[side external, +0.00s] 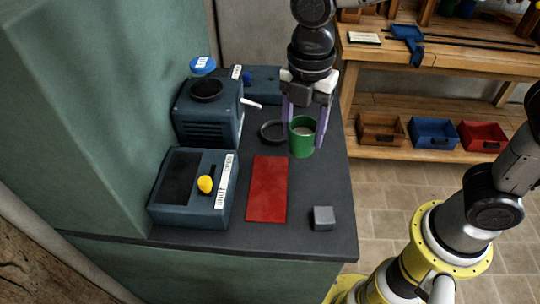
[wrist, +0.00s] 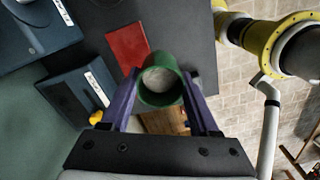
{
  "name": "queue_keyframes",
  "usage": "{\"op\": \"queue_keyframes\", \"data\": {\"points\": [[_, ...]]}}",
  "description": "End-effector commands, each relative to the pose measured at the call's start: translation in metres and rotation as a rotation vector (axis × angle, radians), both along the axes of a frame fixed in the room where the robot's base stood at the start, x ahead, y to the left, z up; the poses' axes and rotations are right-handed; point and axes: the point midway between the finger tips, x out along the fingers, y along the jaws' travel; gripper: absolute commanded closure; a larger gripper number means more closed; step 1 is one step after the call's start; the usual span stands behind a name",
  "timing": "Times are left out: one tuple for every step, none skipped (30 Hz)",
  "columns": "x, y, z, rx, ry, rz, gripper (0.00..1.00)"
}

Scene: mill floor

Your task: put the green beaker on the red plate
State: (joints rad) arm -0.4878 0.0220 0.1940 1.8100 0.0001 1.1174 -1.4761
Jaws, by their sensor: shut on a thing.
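The green beaker (side external: 301,142) is between the fingers of my gripper (side external: 305,130) in the side external view. My gripper is shut on it, with one purple finger on each side. In the wrist view the beaker (wrist: 160,82) sits between the fingers of my gripper (wrist: 163,95), with a pale greyish inside or content showing. Whether its base touches the counter is hard to tell. The red plate (side external: 267,189) is a flat red rectangle on the dark counter, nearer the camera and left of the beaker. It also shows in the wrist view (wrist: 128,46), beyond the beaker, and nothing lies on it.
A small grey block (side external: 323,217) sits on the counter (side external: 290,235) right of the plate. A blue-grey box with a yellow knob (side external: 205,184) stands left of the plate. A black round dish (side external: 272,132) lies just left of the beaker. Another machine (side external: 207,118) stands behind.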

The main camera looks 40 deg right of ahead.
Motion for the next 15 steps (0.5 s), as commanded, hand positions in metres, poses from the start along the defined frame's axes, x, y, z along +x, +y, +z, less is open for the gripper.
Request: {"op": "queue_keyframes", "data": {"points": [[0.011,0.006,-0.006,-0.001,0.003,0.000,1.00],[0.016,0.008,-0.010,-0.002,0.004,0.000,1.00],[0.021,0.011,-0.018,-0.002,0.004,0.000,1.00],[0.024,0.013,-0.023,-0.002,0.005,0.000,1.00],[0.028,0.015,-0.029,-0.001,0.003,0.000,1.00],[0.033,0.017,-0.035,-0.002,0.004,0.000,1.00],[0.036,0.019,-0.039,-0.001,0.003,0.000,1.00],[0.039,0.020,-0.043,-0.001,0.003,0.000,1.00],[0.042,0.022,-0.047,-0.001,0.002,0.000,1.00],[0.044,0.023,-0.050,0.000,0.001,0.000,1.00],[0.046,0.024,-0.052,0.000,0.000,0.000,1.00],[0.048,0.025,-0.053,0.000,-0.001,0.000,1.00],[0.049,0.025,-0.055,0.000,-0.001,0.000,1.00],[0.049,0.026,-0.056,0.000,0.000,0.000,1.00],[0.051,0.027,-0.059,0.000,0.001,0.000,1.00]]}}
